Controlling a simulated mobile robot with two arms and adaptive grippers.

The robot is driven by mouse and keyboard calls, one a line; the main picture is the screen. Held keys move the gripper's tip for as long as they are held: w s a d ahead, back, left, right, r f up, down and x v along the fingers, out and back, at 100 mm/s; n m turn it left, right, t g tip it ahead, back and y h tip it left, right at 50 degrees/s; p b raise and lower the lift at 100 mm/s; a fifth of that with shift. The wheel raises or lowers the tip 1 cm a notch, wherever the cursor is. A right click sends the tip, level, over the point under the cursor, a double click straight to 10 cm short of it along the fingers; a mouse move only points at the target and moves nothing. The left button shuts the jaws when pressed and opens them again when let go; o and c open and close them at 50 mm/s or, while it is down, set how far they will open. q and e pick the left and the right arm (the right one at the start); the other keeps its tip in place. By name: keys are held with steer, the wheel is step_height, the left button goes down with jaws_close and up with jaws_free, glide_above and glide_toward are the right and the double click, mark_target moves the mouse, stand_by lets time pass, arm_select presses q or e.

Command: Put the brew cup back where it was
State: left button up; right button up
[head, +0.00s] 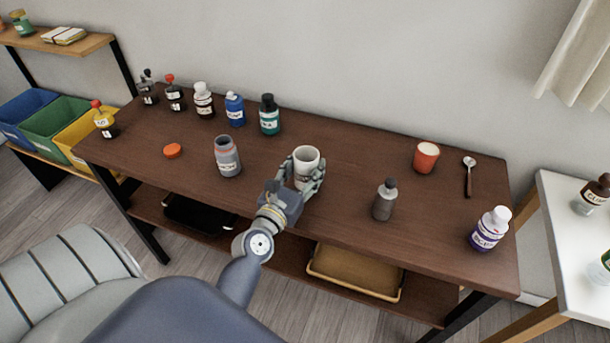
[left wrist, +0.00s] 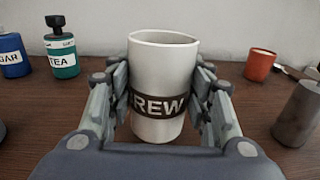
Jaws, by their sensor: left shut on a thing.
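The brew cup (head: 306,160) is white with a dark band, and in the left wrist view (left wrist: 163,70) the band reads "REW". My left gripper (head: 308,176) is shut around it, one finger on each side, in the middle of the brown table near its front part. The fingers also show on both sides of the cup in the left wrist view (left wrist: 163,100). The cup is upright. I cannot tell whether its base touches the table. My right gripper is not in view.
A grey-pink jar (head: 228,158) and an orange lid (head: 172,151) are left of the cup. Several bottles line the back left, including a teal tea bottle (head: 269,116). A grey bottle (head: 384,202), red cup (head: 426,157), spoon (head: 468,178) and purple-labelled bottle (head: 490,232) are right.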

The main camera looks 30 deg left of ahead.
mark_target(301, 184)
arm_select(q)
steer(key=shift+f, duration=1.35)
steer(key=shift+b, duration=0.35)
steer(key=shift+f, duration=0.2)
steer(key=o, duration=1.1)
steer(key=shift+r, duration=0.1)
